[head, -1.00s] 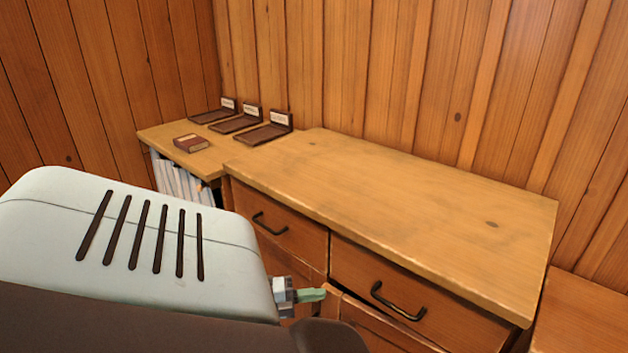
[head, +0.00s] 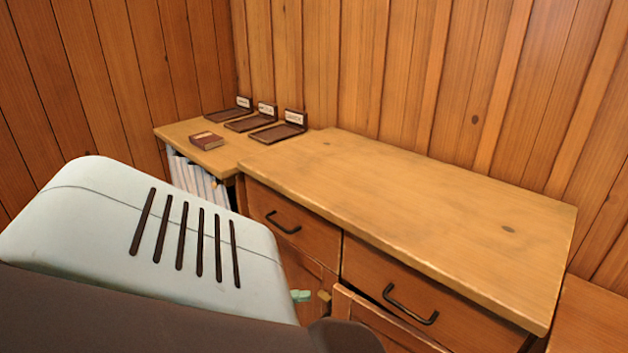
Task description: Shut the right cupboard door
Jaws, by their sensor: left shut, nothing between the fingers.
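The right cupboard door (head: 372,317) is below the right drawer of the wooden cabinet. Its top edge stands out from the cabinet front, so it looks ajar; its lower part is out of frame. The left cupboard door (head: 308,272) is below the left drawer and looks closed. My left gripper (head: 301,296) shows only as a green fingertip, with the rest hidden behind my pale arm. It is shut and empty, just left of the right door's free edge in the picture. I cannot tell whether it touches anything. My right gripper is not in view.
The cabinet top (head: 420,210) is bare. Two drawers with dark handles (head: 410,304) sit under it. A lower shelf unit at the left holds a brown book (head: 206,140) and dark labelled trays (head: 278,133). Plank walls stand behind and at the left.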

